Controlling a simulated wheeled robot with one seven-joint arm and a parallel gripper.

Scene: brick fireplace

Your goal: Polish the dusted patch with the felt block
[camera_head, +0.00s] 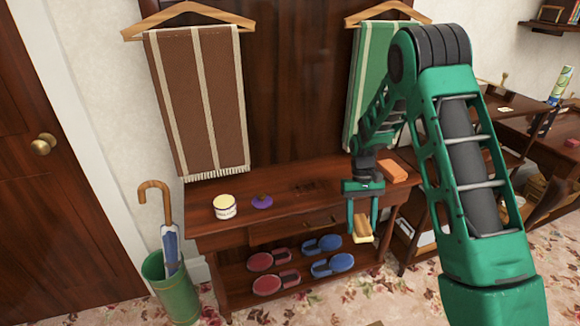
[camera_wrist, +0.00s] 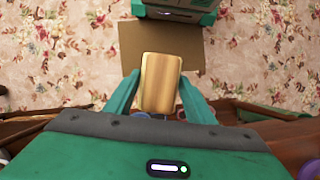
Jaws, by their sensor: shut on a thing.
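My gripper (camera_head: 362,214) hangs in front of the right part of the dark wooden bench (camera_head: 213,237), fingers pointing down. It is shut on a pale tan block (camera_head: 362,230), which I take as the felt block. In the wrist view the block (camera_wrist: 161,84) sits between the two green fingers, with floor behind it. It appears apart from the bench top. A faint darker, mottled area (camera_head: 306,186) shows on the bench top near its middle back; I cannot tell whether it is the dusted patch.
A labelled cream tin (camera_head: 224,206), a purple knobbed disc (camera_head: 262,202) and an orange block (camera_head: 394,171) stand on the bench. A green umbrella stand (camera_head: 171,288) is at left. A brown mat (camera_wrist: 190,45) lies on the floor.

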